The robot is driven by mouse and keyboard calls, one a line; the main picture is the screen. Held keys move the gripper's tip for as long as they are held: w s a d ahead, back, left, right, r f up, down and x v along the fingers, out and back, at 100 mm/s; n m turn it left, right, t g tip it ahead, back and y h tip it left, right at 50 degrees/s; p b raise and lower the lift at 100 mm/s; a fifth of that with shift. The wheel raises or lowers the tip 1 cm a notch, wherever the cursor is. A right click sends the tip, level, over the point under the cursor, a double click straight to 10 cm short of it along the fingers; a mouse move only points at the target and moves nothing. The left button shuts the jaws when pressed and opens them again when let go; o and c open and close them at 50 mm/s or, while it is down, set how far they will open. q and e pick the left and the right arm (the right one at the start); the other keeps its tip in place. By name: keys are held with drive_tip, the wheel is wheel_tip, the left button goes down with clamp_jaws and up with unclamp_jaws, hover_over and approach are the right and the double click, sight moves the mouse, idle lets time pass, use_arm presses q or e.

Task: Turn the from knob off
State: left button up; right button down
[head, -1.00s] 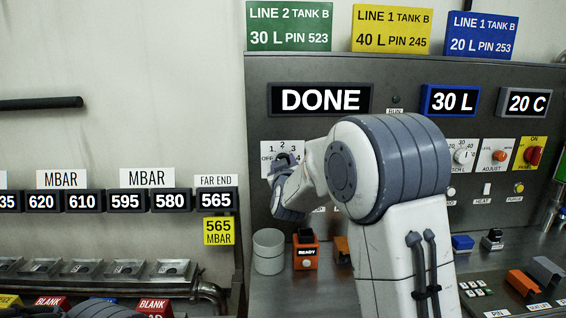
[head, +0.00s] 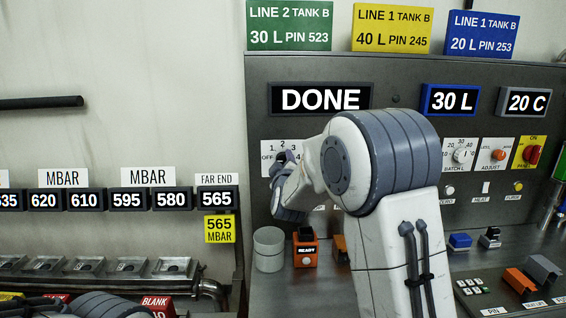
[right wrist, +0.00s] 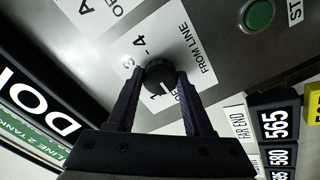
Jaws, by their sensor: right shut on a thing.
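The FROM LINE knob is a round black dial with a white mark (right wrist: 160,76), on a white plate (right wrist: 160,35) in the right wrist view. My right gripper (right wrist: 158,82) is shut on it, one dark finger on each side. The mark points towards the palm side, near the partly covered OFF lettering; I cannot tell its exact setting. In the head view, my right gripper (head: 284,158) is at the numbered plate (head: 268,147) below the DONE display and mostly hides the knob. My left gripper is not in view.
The DONE display (head: 320,98) is above the knob. A green button (right wrist: 259,14) shows in the right wrist view. A grey cup (head: 269,249) and an orange READY block (head: 306,248) stand on the bench below. More knobs (head: 462,155) are to the right.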

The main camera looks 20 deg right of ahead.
idle(0.3)
drive_tip(key=shift+c, duration=1.5)
unclamp_jaws()
drive_tip(key=b+v, duration=0.2)
drive_tip(key=v, duration=0.8)
drive_tip(key=shift+s, duration=0.2)
